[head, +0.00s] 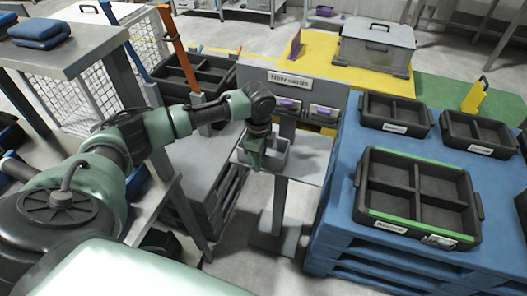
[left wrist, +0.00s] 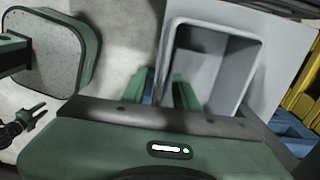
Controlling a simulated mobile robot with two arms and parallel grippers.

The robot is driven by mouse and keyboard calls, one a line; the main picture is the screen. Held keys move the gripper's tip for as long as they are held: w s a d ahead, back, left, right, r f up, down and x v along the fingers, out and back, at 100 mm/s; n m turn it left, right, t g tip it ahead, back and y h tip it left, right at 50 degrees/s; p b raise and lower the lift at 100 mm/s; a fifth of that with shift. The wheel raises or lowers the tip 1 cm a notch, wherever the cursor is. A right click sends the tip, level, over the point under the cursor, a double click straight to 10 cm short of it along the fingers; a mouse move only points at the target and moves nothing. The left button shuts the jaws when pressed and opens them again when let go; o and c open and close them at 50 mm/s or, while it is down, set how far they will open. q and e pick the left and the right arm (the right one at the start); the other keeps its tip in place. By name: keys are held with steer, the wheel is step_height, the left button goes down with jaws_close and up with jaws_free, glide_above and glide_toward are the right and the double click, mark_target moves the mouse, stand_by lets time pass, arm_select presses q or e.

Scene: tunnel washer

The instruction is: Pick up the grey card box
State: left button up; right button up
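The grey card box (head: 276,158) is an open-topped grey box on a small shelf on a post, at the middle of the head view. In the left wrist view the box (left wrist: 248,52) shows its empty inside. My left gripper (head: 256,163) points down at the box's left side. In the left wrist view its two fingers (left wrist: 165,90) are apart, with the box's left wall seemingly between them; I cannot tell if they touch it. My right gripper (left wrist: 42,112) shows small at the left of that view, its fingers apart and empty; it is out of the head view.
A blue pallet stack (head: 335,215) with several black divided trays stands on the right. A grey panel with purple-fronted slots (head: 288,104) stands just behind the box. A grey table (head: 70,45) is at the upper left. A lidded grey bin (head: 377,48) stands on yellow floor behind.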

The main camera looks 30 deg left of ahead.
arm_select(q)
steer(key=shift+f, duration=0.2)
jaws_close()
steer(key=shift+r, duration=0.1)
stand_by(1.2)
